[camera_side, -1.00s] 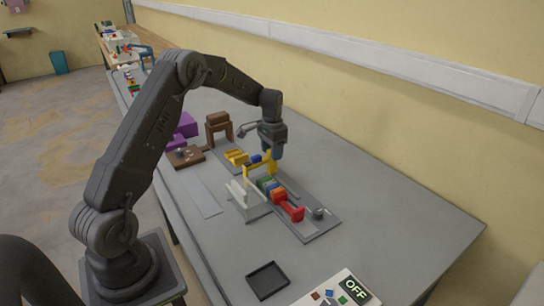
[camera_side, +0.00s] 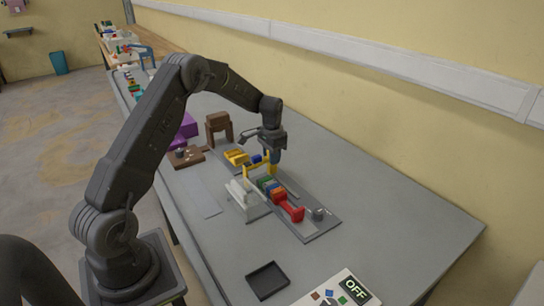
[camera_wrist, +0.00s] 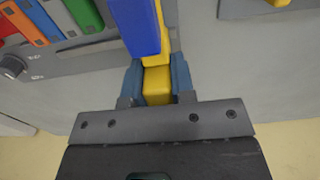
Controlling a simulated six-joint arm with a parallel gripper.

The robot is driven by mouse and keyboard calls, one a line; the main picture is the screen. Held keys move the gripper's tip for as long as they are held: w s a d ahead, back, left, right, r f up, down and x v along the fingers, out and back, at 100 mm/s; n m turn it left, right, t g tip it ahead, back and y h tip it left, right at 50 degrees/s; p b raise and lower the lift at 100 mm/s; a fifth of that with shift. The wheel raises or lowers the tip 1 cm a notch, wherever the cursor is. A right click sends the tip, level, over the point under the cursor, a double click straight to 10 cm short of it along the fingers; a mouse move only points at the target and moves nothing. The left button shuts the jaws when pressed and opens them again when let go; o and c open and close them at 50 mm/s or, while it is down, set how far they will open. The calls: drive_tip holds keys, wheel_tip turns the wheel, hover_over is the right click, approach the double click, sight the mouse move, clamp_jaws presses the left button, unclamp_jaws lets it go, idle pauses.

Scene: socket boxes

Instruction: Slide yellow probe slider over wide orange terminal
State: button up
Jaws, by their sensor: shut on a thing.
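The yellow probe slider (camera_side: 262,168) stands near the back end of the row of coloured terminals in the side view. My gripper (camera_side: 273,158) is shut on it. In the wrist view, my gripper (camera_wrist: 157,84) has its two blue-grey fingers on either side of a yellow part of the slider (camera_wrist: 157,88). A blue block (camera_wrist: 139,25) sits in front of that part. The orange terminal (camera_side: 278,194) lies between a blue and a red one; it also shows at the upper left of the wrist view (camera_wrist: 26,20). The slider is apart from it, beyond the green terminal (camera_wrist: 85,15).
A red terminal (camera_side: 293,209) and a grey knob (camera_side: 318,214) lie towards the front of the grey base plate. A pale stand (camera_side: 243,195) is left of the row. Yellow blocks (camera_side: 236,157) and a brown arch (camera_side: 218,127) stand behind. The bench right of the plate is clear.

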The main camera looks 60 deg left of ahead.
drive_tip(key=shift+d, duration=0.1)
clamp_jaws()
drive_tip(key=d, duration=1.1)
drive_tip(key=shift+d, duration=0.25)
drive_tip(key=o, duration=0.8)
unclamp_jaws()
drive_tip(key=shift+o, duration=0.2)
wheel_tip(320, 180, up, 14)
